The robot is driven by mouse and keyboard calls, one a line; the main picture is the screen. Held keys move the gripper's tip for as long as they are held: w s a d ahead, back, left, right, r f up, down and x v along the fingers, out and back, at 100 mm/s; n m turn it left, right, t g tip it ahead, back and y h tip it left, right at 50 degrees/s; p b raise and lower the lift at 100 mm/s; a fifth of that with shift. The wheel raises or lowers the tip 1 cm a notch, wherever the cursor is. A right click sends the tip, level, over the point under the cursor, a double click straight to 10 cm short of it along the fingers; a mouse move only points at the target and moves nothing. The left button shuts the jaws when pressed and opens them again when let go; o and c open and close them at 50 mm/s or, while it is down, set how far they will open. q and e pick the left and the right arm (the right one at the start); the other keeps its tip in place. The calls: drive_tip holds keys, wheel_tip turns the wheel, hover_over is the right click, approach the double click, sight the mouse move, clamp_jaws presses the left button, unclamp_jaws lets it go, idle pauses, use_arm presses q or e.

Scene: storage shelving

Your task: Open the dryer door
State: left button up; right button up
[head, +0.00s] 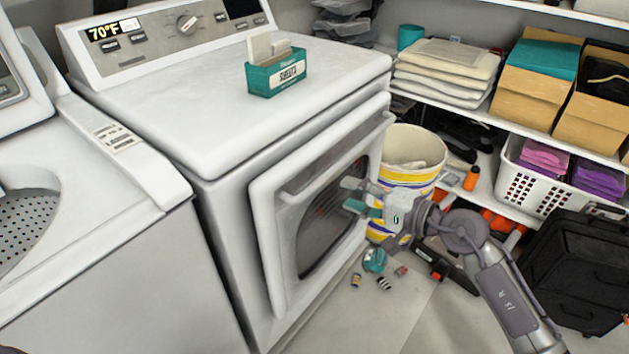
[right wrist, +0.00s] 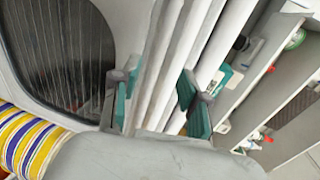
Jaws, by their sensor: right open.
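The white dryer (head: 220,135) stands in the middle of the head view, its front facing right. Its door (head: 268,240) has a dark oval window (head: 325,220) and a pale raised bar (head: 315,178) near the top. The door looks shut or nearly so; I cannot tell if there is a gap. My right gripper (head: 357,195) is open in front of the window, its teal-padded fingers pointing at the door. In the right wrist view, white ridged parts of the dryer front (right wrist: 165,65) show between and beyond the open fingers (right wrist: 158,100). Contact is unclear. My left gripper is not visible.
A striped bucket (head: 412,155) stands close behind my right gripper. Small items (head: 375,260) lie on the floor below it. Shelves with folded towels (head: 445,75) and a white basket (head: 535,180) line the right side. A black suitcase (head: 575,265) stands at far right.

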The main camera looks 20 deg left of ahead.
sight(321, 184)
drive_tip(key=x, duration=0.9)
drive_tip(key=shift+w+a, duration=0.1)
drive_tip(key=shift+a, duration=0.1)
clamp_jaws()
drive_tip(key=shift+f, duration=0.1)
